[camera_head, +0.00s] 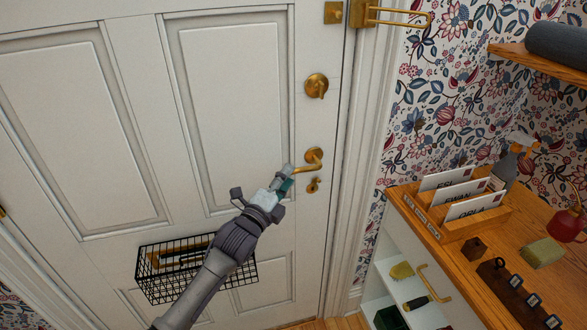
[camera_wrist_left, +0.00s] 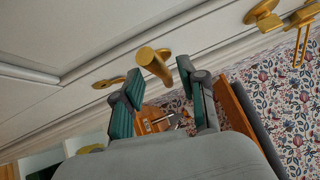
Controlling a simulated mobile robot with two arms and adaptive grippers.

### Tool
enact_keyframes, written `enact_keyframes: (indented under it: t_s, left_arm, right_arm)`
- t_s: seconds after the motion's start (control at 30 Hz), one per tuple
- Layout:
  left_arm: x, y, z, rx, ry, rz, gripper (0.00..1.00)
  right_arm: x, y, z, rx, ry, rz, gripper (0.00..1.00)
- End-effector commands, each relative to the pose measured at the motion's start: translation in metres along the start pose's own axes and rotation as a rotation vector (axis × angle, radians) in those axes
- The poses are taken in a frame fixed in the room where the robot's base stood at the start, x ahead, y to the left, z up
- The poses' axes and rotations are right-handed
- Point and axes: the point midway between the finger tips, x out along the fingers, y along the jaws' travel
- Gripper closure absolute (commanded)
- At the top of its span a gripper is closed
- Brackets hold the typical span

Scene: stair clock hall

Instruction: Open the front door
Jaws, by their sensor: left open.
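The white panelled front door (camera_head: 150,120) stands shut in its frame. Its brass lever handle (camera_head: 313,157) is on the right side, with the lever pointing left, about level. My left gripper (camera_head: 284,178) is at the lever's free end. In the left wrist view the green-padded fingers (camera_wrist_left: 158,76) are apart, and the brass lever (camera_wrist_left: 152,60) shows between their tips. I cannot tell whether either finger touches it. A brass keyhole plate (camera_head: 313,185) sits below the lever. A brass thumb-turn lock (camera_head: 316,85) sits above it. My right gripper is not in view.
A brass swing-bar guard (camera_head: 390,15) is on the frame at the top, beside its door plate (camera_head: 333,12). A black wire basket (camera_head: 150,275) hangs on the door, partly behind my left arm. A wooden-topped cabinet (camera_head: 470,262) with a letter rack (camera_head: 455,228) stands close on the right.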

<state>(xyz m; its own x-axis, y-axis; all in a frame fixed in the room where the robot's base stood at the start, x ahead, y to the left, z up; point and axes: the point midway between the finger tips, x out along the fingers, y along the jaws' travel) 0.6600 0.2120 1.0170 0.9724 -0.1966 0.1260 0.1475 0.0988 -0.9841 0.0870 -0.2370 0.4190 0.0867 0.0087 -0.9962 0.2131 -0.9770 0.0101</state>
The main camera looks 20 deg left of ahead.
Motion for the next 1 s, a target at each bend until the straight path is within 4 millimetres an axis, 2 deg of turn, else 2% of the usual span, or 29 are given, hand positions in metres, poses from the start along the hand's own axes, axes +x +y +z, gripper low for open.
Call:
enact_keyframes:
  t_s: [0.03,0.2,0.57,0.8,0.83,1.0]
  left_arm:
    - [0.009,-0.002,0.0,-0.002,0.0,-0.001,0.59]
    - [0.025,-0.001,0.0,0.0,0.0,-0.001,0.59]
    - [0.03,0.0,0.0,-0.001,0.0,0.0,0.59]
    - [0.03,0.0,0.0,-0.001,0.0,0.0,0.97]
    - [0.03,0.0,0.0,-0.001,0.0,0.0,1.0]
    - [0.03,0.0,0.0,0.0,0.0,0.0,1.0]
  right_arm:
    - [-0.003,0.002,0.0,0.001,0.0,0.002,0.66]
    - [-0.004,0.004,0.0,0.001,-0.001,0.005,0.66]
    - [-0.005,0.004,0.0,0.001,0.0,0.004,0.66]
    - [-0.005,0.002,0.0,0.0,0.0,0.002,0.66]
    - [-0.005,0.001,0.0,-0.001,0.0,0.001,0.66]
    - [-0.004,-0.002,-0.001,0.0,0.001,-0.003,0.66]
